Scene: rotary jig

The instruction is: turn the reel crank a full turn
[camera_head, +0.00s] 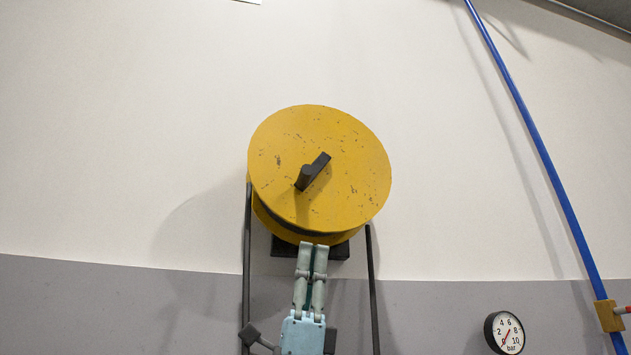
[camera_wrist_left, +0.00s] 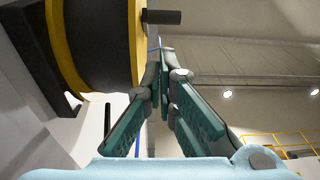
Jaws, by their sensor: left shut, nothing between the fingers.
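The yellow reel (camera_head: 345,145) with scuffed paint is mounted on the wall. Its black crank (camera_head: 318,167) sits at the middle of the front disc, with the round grip at the lower left end of the arm. In the left wrist view the reel's yellow rim (camera_wrist_left: 126,73) and dark drum are at the left, and the crank grip (camera_wrist_left: 162,17) sticks out near the top. My left gripper (camera_head: 313,246) is shut and empty, pointing up at the reel's lower edge. Its fingertips also show in the left wrist view (camera_wrist_left: 163,62), apart from the grip. My right gripper is out of view.
A dark bracket (camera_head: 285,247) is behind the reel's bottom. Dark hose lengths (camera_head: 373,290) hang on both sides of the reel. A blue pipe (camera_head: 540,147) and a pressure gauge (camera_head: 504,333) are at the right. The wall left of the reel is clear.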

